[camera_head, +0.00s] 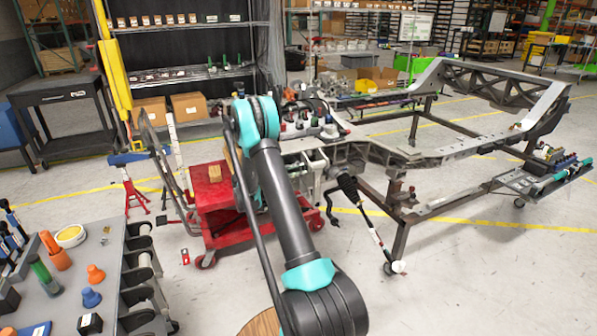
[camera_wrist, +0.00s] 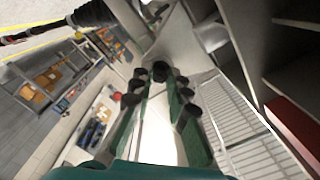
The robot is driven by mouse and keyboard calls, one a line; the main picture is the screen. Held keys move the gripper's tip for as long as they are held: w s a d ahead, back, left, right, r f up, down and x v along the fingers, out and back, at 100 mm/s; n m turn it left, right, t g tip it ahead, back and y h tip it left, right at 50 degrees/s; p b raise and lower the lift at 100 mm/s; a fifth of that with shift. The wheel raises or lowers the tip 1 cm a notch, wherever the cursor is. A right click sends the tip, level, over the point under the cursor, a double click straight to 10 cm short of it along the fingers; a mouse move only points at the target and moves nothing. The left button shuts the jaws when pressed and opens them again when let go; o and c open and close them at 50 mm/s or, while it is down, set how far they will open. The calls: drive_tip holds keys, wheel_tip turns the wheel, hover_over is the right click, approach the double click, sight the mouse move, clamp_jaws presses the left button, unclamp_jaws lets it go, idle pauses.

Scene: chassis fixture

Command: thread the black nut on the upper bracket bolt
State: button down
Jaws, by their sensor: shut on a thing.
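In the wrist view my gripper (camera_wrist: 161,80) points away from the camera, its two green-and-black fingers drawn in at the tips. A small dark round piece, which looks like the black nut (camera_wrist: 160,70), sits between the fingertips. A pale metal surface (camera_wrist: 185,45) lies just beyond the tips. I cannot make out the upper bracket bolt in either view. In the head view my arm reaches toward the near end of the chassis frame (camera_head: 455,152), and it hides my gripper there.
A red cart (camera_head: 215,205) stands beside the arm at the chassis's near end. A grey tool table (camera_head: 75,300) with orange and blue parts is at the lower left. A tray (camera_head: 545,175) hangs on the chassis's right side. Floor is clear at the lower right.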

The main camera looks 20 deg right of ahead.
drive_tip(key=shift+a+m, duration=0.1)
drive_tip(key=shift+m, duration=0.3)
drive_tip(key=m, duration=0.3)
drive_tip(key=shift+m, duration=0.3)
drive_tip(key=c, duration=1.7)
unclamp_jaws()
drive_tip(key=shift+a, duration=0.1)
drive_tip(key=o, duration=0.3)
